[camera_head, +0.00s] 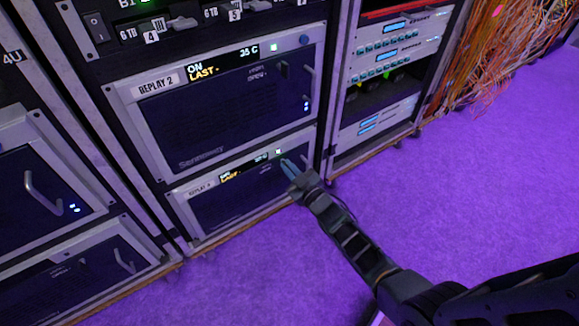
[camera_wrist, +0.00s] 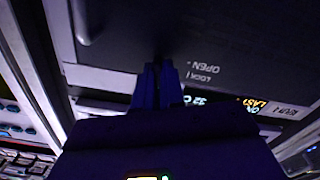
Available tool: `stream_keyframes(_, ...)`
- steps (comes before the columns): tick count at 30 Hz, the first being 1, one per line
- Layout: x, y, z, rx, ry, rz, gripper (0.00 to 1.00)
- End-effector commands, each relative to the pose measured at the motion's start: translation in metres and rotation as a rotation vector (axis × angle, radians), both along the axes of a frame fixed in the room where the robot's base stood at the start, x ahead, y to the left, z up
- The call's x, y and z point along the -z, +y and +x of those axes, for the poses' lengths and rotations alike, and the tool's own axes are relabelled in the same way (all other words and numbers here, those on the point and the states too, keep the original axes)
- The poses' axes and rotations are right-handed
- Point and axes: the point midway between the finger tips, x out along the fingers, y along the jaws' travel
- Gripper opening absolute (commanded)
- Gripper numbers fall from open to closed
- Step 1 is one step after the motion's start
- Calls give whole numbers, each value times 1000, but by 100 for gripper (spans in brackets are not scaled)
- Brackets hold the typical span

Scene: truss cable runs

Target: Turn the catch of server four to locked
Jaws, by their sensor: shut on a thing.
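The lower server (camera_head: 235,205) in the middle rack has a small tag (camera_head: 202,187) that seems to read REPLAY 4, though it is blurred. Its lit display (camera_head: 243,172) shows in the head view, and it appears upside down in the wrist view. My gripper (camera_head: 287,166) is at the upper right of this server's front. In the wrist view my gripper (camera_wrist: 160,72) has its blue fingers together against the dark panel, beside the OPEN and LOCK lettering (camera_wrist: 204,72). The fingers are shut on what seems to be the catch, which they hide; its angle cannot be told.
The REPLAY 2 server (camera_head: 225,105) sits directly above, with a handle (camera_head: 308,88) on its right. Another rack (camera_head: 385,75) and hanging orange cables (camera_head: 490,50) stand to the right. Servers with handles (camera_head: 43,193) are at left. The purple floor (camera_head: 480,170) in front is clear.

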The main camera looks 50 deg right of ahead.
Motion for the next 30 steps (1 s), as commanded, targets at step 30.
stream_keyframes(30,1,0,0,1,-115,408,0)
